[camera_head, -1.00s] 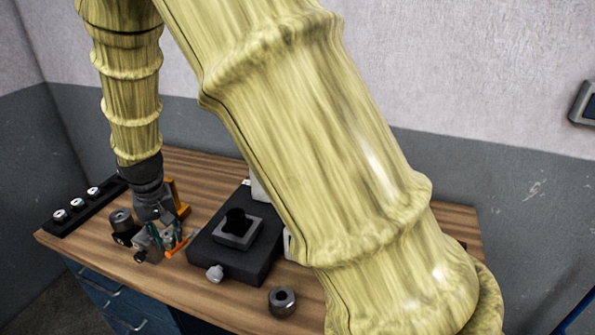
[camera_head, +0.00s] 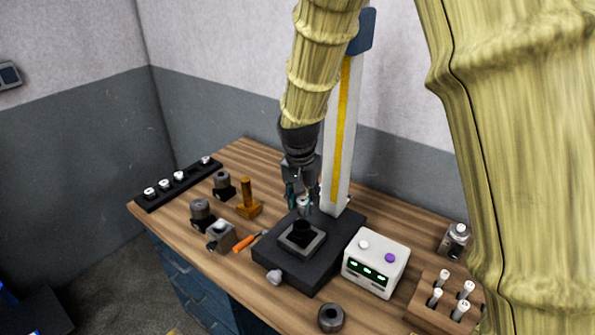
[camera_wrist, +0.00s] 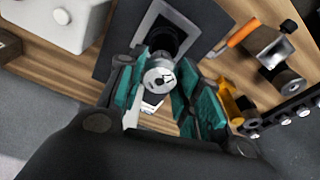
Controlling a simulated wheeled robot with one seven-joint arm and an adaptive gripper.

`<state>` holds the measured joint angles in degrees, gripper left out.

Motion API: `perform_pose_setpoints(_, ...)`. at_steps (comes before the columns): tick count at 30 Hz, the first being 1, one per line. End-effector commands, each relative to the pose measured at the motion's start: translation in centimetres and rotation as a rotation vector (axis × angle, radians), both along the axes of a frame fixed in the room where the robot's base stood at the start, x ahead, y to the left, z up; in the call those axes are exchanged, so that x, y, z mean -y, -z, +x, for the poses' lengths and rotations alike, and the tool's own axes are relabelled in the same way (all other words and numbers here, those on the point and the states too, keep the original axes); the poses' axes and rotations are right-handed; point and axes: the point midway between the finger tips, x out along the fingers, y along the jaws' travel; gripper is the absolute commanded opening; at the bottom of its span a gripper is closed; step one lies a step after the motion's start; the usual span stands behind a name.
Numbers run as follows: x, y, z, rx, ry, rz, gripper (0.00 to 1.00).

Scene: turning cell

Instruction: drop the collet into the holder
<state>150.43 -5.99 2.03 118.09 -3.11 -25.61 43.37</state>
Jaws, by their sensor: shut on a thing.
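The collet (camera_wrist: 160,78), a short silver cylinder with a slotted end face, is held between the teal fingers of my gripper (camera_wrist: 158,88). In the head view my gripper (camera_head: 303,203) points down, with the pale collet (camera_head: 304,202) small between its fingertips. The holder (camera_head: 302,229) is a dark round cup standing in a square grey seat on a black base. The collet appears just above the holder's mouth. In the wrist view the holder (camera_wrist: 167,38) lies right beyond the collet, which partly covers it; I cannot tell the exact gap or whether they touch.
A white column (camera_head: 341,140) rises behind the black base (camera_head: 284,262). A vise (camera_head: 221,236), an orange-handled tool (camera_head: 244,243) and a brown post (camera_head: 247,195) are left. A grey ring (camera_head: 331,318) lies in front.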

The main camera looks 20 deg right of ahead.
Motion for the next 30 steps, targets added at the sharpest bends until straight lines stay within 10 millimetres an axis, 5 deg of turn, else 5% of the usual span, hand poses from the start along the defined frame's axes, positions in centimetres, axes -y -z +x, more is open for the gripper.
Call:
perform_pose_setpoints(8, 0.2, -0.4, -0.2, 0.001, 0.026, -0.001, 0.07)
perform_pose_setpoints(30, 0.2, 2.7, -0.2, 0.001, 0.024, 0.000, 0.07)
